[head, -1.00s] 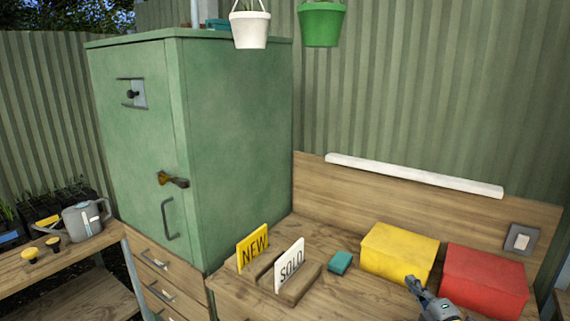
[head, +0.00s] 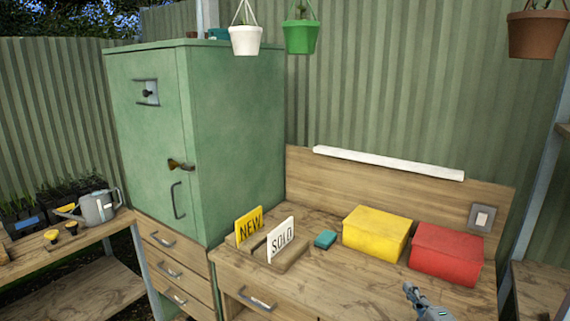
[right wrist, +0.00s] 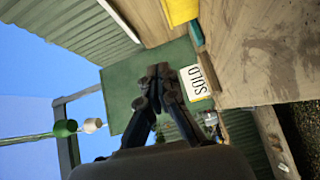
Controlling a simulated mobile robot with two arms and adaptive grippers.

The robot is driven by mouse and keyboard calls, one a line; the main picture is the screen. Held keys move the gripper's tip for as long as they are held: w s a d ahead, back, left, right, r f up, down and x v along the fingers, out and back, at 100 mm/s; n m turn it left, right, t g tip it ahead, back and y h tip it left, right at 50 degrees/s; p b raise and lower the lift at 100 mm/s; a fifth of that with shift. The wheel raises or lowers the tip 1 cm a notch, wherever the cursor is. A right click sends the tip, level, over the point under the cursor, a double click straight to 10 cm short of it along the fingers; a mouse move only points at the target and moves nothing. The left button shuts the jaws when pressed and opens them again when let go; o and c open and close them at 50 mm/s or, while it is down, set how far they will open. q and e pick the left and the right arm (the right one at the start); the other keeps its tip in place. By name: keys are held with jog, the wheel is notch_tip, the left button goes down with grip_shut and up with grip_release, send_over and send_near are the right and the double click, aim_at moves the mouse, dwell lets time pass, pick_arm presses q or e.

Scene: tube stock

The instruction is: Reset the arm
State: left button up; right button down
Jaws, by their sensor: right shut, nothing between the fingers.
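My right gripper (head: 410,290) is at the lower right of the head view, over the front part of the wooden workbench (head: 330,283), in front of the red box (head: 447,254). In the right wrist view the right gripper (right wrist: 157,75) has its fingers together with nothing between them. It appears apart from the boxes and signs. My left gripper is in neither view.
A yellow box (head: 376,233), a small teal block (head: 325,239) and a wooden holder with NEW (head: 249,227) and SOLD (head: 281,239) signs stand on the bench. A green cabinet (head: 235,140) is at the left. Pots (head: 301,37) hang above. The bench front is clear.

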jog(key=s+a+f+m+g+h, duration=0.2)
jog(key=s+a+f+m+g, duration=0.1)
jog(key=s+f+m, duration=0.4)
jog(key=s+a+f+m+g+h, duration=0.25)
jog(key=s+f+m+g, duration=0.2)
jog(key=s, duration=0.55)
jog(key=s+a+m+g+y, duration=0.1)
jog(key=s+a+m+g, duration=0.2)
jog(key=s, duration=0.8)
jog(key=s+a+m+g+y, duration=0.15)
jog(key=s+a+g, duration=0.25)
jog(key=s, duration=0.7)
notch_tip(320, 180, down, 31)
jog(key=b, duration=0.5)
pick_arm(q)
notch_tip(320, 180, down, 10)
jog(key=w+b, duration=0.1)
jog(key=b, duration=0.4)
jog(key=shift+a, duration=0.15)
pick_arm(e)
jog(key=s+d+f+g, duration=0.1)
jog(key=s+f, duration=0.8)
jog(key=f, duration=0.2)
jog(key=s+d+f+g, duration=0.1)
jog(key=s+d+f, duration=0.1)
jog(key=s+f, duration=0.7)
notch_tip(320, 180, down, 2)
jog(key=shift+d+f, duration=0.15)
jog(key=shift+f, duration=0.05)
